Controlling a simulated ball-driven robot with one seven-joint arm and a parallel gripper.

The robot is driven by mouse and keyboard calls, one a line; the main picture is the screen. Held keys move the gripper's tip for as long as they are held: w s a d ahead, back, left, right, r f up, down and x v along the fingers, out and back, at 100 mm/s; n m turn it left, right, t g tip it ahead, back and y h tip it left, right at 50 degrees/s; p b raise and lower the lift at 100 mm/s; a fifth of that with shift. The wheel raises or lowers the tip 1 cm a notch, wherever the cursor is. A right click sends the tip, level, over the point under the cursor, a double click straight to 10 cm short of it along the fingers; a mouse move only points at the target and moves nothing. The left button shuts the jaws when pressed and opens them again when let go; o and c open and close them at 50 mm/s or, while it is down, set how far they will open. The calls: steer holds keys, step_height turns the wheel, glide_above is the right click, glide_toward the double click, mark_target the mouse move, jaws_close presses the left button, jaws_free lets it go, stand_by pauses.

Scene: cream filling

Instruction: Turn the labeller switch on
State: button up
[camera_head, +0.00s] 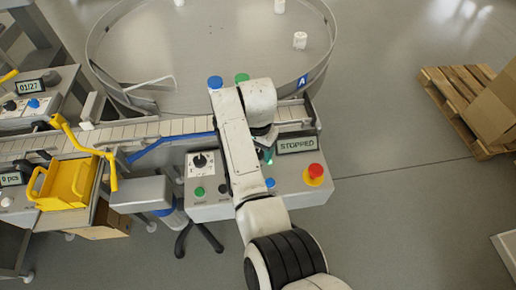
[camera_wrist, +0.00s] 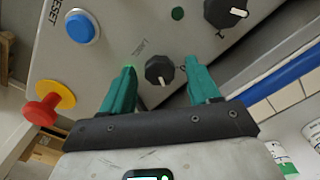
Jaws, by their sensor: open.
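The labeller switch (camera_wrist: 159,70) is a small black rotary knob on the grey control panel (camera_wrist: 120,20), with faint, partly readable lettering beside it. A small pale mark shows on its face; I cannot tell which setting it marks. My gripper (camera_wrist: 160,64) has its two teal fingers apart, one on each side of the knob in the wrist view. I see no clear contact with it. In the head view, my gripper (camera_head: 265,155) is over the panel, and my arm hides the switch.
A larger black knob (camera_wrist: 226,12), a blue reset button (camera_wrist: 82,27) and a red emergency stop (camera_wrist: 42,109) are nearby on the panel. The display (camera_head: 297,145) reads STOPPED. A conveyor (camera_head: 175,127) runs behind the panel, before a round table (camera_head: 215,60).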

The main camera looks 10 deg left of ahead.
step_height(320, 180, up, 11)
steer(key=b, duration=0.1)
stand_by(0.6)
steer(key=shift+f, duration=0.2)
